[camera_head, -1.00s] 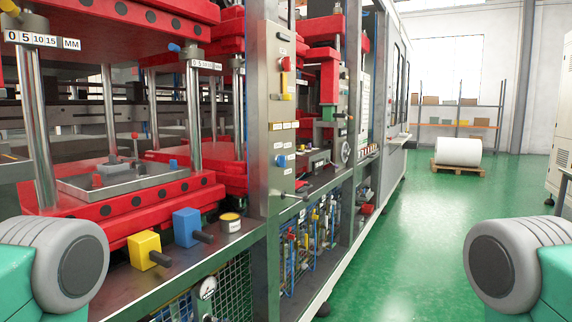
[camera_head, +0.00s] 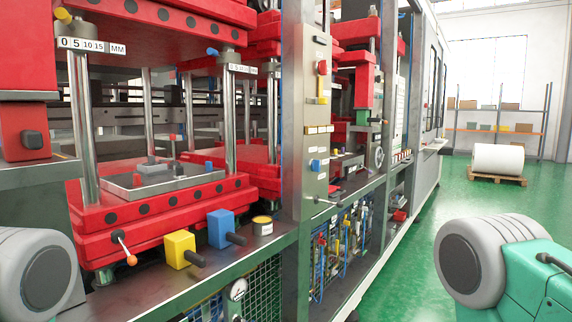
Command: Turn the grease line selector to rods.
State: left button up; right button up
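I cannot tell for sure which control is the grease line selector, and no label for rods is legible. A small lever with an orange ball (camera_head: 131,260) sticks out from the front of the red lower platen at left. A yellow block (camera_head: 179,249) and a blue block (camera_head: 220,228), each with a dark handle, sit on the ledge to its right. The grey post panel carries a red switch (camera_head: 322,67) and a blue knob (camera_head: 316,165). Only rounded parts of my arms show at the lower corners; neither gripper is in view.
A yellow-topped can (camera_head: 262,225) stands on the metal ledge (camera_head: 140,292). A pressure gauge (camera_head: 238,289) is below it. Hoses and fittings (camera_head: 338,242) fill the lower bay. Green floor (camera_head: 425,205) is open to the right, with a white roll (camera_head: 497,158) on a pallet behind.

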aim_at(316, 164)
jog(key=i+l+u, duration=0.15)
jog(key=l+u, duration=0.15)
jog(key=i+l+u, duration=0.25)
jog(key=l, duration=0.2)
jog(key=l+u, duration=0.3)
jog(key=l, duration=0.05)
